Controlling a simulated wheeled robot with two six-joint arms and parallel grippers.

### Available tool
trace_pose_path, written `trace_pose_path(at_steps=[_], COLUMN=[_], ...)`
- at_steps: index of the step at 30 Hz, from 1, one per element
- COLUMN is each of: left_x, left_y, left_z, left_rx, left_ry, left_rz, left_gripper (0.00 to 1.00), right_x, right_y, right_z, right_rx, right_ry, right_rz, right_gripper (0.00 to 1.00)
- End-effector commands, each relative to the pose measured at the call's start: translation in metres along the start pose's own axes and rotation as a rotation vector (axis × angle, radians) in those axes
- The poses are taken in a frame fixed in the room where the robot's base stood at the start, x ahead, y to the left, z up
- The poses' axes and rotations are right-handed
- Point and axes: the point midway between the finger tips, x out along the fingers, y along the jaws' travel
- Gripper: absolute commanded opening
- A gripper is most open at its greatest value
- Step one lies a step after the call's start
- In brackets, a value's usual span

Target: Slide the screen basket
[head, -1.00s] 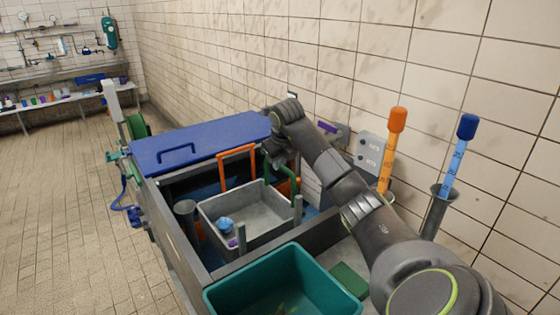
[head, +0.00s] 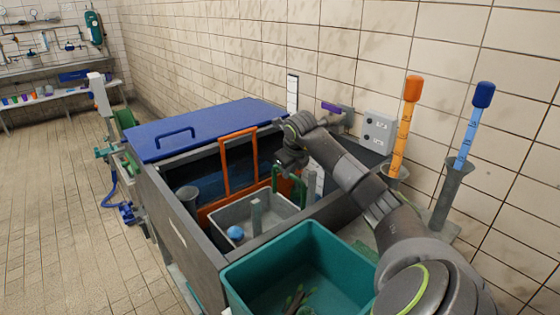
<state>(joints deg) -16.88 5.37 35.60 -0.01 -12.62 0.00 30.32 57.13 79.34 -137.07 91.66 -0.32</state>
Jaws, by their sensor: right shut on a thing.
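The screen basket (head: 222,216), a grey open tray, sits inside the grey tank behind its near wall, which hides its lower front. A blue ball (head: 236,232) lies in it, and a grey post stands near its middle. A green handle (head: 303,190) rises at its right side. My right gripper (head: 290,166) is at the top of this handle and is shut on it; the fingertips are partly hidden. An orange frame (head: 225,170) stands upright behind the basket. My left gripper is not in view.
A blue lid (head: 215,128) covers the tank's far part. A teal bin (head: 250,283) stands in front. Orange (head: 404,130) and blue (head: 468,130) rods stand in holders at the right by the tiled wall.

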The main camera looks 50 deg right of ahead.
Motion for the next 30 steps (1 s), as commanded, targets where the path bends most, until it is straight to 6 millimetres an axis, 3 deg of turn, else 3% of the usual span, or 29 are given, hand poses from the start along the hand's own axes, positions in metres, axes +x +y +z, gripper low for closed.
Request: trace_pose_path(at_steps=[1,6,12,19,20,24,30], left_x=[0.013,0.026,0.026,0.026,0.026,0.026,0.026], left_y=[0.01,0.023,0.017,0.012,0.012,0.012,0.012], left_z=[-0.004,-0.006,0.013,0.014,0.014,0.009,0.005], left_rx=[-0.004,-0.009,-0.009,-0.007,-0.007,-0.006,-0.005], left_ry=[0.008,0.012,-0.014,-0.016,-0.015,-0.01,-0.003], left_rz=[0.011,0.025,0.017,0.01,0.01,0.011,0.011], left_gripper=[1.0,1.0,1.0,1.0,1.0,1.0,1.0], right_x=[0.015,0.031,0.035,0.035,0.034,0.034,0.034], right_y=[0.002,0.006,0.007,0.007,0.007,0.007,0.007], right_z=[-0.008,-0.014,-0.016,-0.015,-0.015,-0.015,-0.015], right_rx=[0.001,0.001,0.0,0.0,0.0,0.0,0.0], right_ry=[0.001,-0.003,-0.005,-0.005,-0.005,-0.005,-0.005], right_rz=[-0.004,-0.003,-0.003,-0.003,-0.003,-0.004,-0.004], right_gripper=[0.0,0.0,0.0,0.0,0.16,0.34,0.36])
